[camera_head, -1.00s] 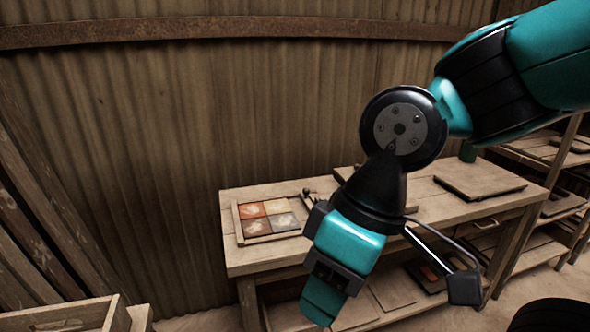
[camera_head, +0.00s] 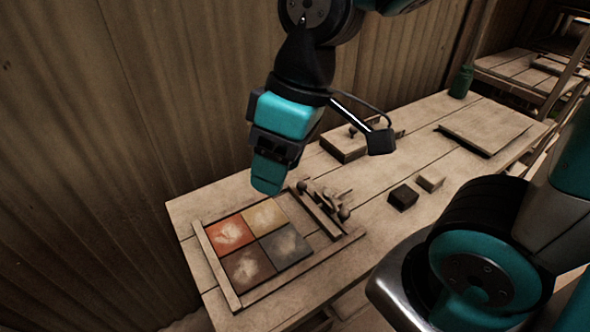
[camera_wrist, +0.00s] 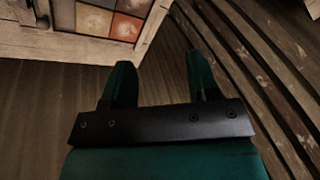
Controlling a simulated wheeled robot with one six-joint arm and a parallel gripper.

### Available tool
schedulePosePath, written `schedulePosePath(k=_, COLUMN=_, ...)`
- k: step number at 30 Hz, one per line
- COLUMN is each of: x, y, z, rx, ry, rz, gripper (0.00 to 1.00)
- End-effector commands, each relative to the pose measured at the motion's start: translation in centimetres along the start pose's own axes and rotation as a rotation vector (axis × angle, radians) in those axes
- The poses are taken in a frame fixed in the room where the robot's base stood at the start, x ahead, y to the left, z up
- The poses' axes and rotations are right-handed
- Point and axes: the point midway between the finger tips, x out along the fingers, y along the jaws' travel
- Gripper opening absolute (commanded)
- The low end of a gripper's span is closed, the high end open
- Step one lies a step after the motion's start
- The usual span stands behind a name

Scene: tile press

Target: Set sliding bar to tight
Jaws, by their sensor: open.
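A wooden sliding bar (camera_head: 322,217) with dark metal knobs lies along the right side of a block of colored tiles (camera_head: 250,243) on the workbench. The tiles are red, tan, brown and grey and sit within a low wooden frame (camera_head: 213,265). The tiles (camera_wrist: 112,20) show at the top there; the bar is not clearly seen.
The workbench (camera_head: 380,180) also carries a small dark block (camera_head: 403,197), a light block (camera_head: 431,179), a wooden box (camera_head: 345,145), a flat board (camera_head: 485,125) and a green bottle (camera_head: 461,82). A corrugated wall (camera_head: 120,120) stands close behind.

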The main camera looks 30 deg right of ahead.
Motion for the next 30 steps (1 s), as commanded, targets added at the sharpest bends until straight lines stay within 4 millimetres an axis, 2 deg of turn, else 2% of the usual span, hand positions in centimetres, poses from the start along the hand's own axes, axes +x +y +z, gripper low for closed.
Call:
schedulePosePath(k=3, x=0.7, y=7.2, z=-2.5, rx=-0.026, ry=-0.050, rz=0.084, gripper=0.55)
schedulePosePath(k=6, x=1.4, y=13.4, z=-3.3, rx=-0.063, ry=-0.107, rz=0.147, gripper=0.55)
schedulePosePath(k=9, x=2.1, y=18.3, z=-3.2, rx=-0.097, ry=-0.164, rz=0.187, gripper=0.55)
schedulePosePath(k=12, x=2.5, y=21.4, z=-2.7, rx=-0.120, ry=-0.203, rz=0.207, gripper=0.55)
schedulePosePath(k=15, x=3.1, y=22.7, z=-2.4, rx=-0.133, ry=-0.222, rz=0.212, gripper=0.55)
schedulePosePath(k=20, x=5.3, y=23.1, z=-2.0, rx=-0.137, ry=-0.225, rz=0.211, gripper=0.55)
schedulePosePath(k=30, x=12.8, y=24.8, z=-0.3, rx=-0.137, ry=-0.226, rz=0.209, gripper=0.55)
